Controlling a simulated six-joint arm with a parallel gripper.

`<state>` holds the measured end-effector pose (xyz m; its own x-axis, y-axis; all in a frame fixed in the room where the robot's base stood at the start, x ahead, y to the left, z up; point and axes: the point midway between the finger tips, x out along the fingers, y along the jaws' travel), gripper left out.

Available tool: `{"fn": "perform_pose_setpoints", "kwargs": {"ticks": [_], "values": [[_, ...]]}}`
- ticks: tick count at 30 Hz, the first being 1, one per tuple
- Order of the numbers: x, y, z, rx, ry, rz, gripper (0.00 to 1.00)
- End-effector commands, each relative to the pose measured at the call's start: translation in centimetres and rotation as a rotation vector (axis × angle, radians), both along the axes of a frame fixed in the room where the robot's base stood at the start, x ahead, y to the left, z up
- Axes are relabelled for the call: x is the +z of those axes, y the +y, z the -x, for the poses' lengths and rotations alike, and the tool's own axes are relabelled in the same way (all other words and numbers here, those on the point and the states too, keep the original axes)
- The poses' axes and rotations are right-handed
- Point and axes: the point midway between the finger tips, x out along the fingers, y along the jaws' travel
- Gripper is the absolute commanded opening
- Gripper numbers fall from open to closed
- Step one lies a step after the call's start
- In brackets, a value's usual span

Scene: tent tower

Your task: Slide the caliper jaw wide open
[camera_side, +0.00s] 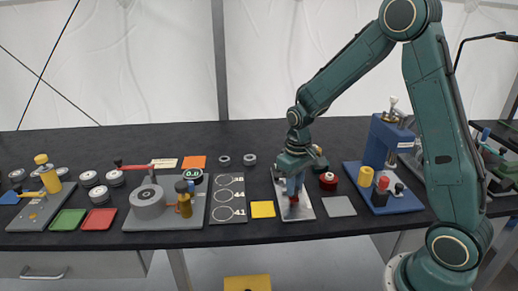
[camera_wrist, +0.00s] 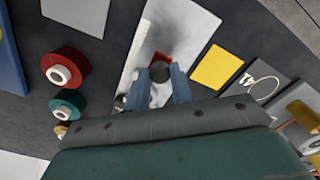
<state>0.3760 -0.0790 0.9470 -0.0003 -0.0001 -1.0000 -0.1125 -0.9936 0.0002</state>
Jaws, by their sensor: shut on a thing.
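The caliper is mounted on a pale metal plate (camera_side: 306,211) on the dark bench. In the wrist view its long pale graduated beam (camera_wrist: 136,48) runs along the plate's left side. A red part (camera_wrist: 162,60) and a dark round knob (camera_wrist: 160,71) of it show at the fingertips. My gripper (camera_wrist: 160,90) has its blue fingers on both sides of the knob, shut on it. In the side view my gripper (camera_side: 293,187) is low over the plate and hides much of the caliper. How far the jaw stands open is hidden.
A yellow square (camera_side: 262,209) and a dark board with rings (camera_side: 227,212) lie left of the plate. A grey square (camera_side: 340,206), a red round piece (camera_side: 328,181) and a blue press stand (camera_side: 382,152) are to the right.

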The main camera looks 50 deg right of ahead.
Motion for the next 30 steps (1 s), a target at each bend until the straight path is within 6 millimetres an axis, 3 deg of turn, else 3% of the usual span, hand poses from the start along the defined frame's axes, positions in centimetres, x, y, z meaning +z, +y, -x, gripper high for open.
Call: {"fn": "perform_pose_setpoints", "kwargs": {"ticks": [9, 17, 18, 21, 30], "values": [[0.0, 1.7, 1.7, 0.001, 0.000, -0.001, 0.05], [0.0, 1.7, 1.7, 0.000, -0.001, -0.001, 0.05], [0.0, 1.7, 1.7, 0.000, -0.001, -0.001, 0.27], [0.0, 1.7, 1.7, 0.000, -0.001, 0.000, 0.45], [0.1, 1.7, 1.7, 0.000, 0.000, 0.000, 0.45]]}}
